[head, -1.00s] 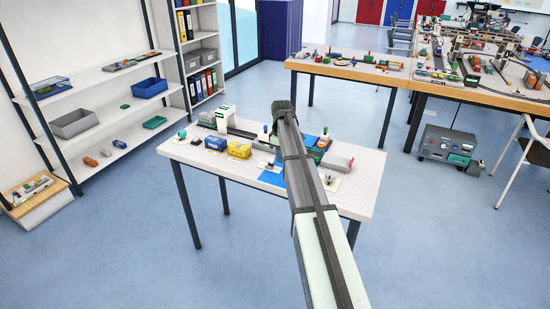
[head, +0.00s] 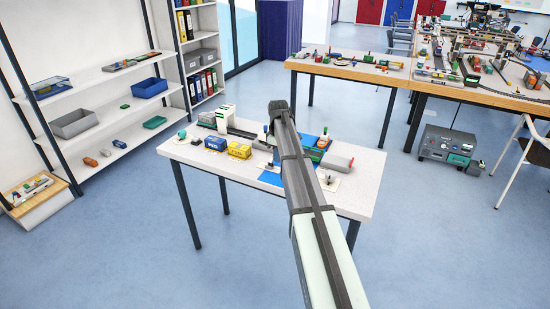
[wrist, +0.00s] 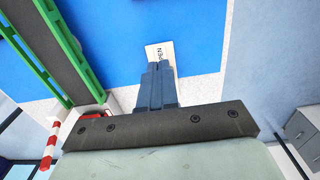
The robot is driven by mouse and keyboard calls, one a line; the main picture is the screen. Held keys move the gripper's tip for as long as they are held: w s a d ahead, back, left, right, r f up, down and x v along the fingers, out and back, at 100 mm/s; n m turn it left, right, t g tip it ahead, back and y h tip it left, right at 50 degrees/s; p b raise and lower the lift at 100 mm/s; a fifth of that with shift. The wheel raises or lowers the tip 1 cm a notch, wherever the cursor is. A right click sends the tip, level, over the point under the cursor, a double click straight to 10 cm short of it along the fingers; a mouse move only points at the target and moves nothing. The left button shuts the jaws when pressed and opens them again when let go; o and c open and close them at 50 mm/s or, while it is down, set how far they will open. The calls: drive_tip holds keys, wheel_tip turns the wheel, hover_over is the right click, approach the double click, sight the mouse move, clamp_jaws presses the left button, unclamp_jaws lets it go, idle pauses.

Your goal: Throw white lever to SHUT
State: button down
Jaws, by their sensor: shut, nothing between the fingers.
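My gripper (wrist: 157,72) is shut and empty in the wrist view, its fingertips over a white plate (wrist: 155,51). Dark letters on the plate, upside down, seem to be part of OPEN. The plate lies beside or on a blue mat (wrist: 215,30). No white lever shows clearly; the fingers may hide it. In the head view my arm crosses the white table (head: 350,205) and hides the gripper. A small white plate with a dark knob (head: 327,179) lies right of the arm; I cannot tell whether it is the same plate.
A green-edged rail structure (wrist: 48,45) and a red-and-white post (wrist: 48,148) stand left of the gripper. In the head view, a blue block (head: 216,143), a yellow block (head: 239,150) and a white gantry (head: 226,117) are on the table's left; a grey block (head: 337,162) is right of the arm.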

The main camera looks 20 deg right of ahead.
drive_tip(key=shift+w+a, duration=0.8)
drive_tip(key=shift+a, duration=0.05)
drive_tip(key=shift+s+d, duration=0.4)
drive_tip(key=shift+d, duration=0.05)
wheel_tip(320, 180, up, 7)
idle(0.9)
idle(0.4)
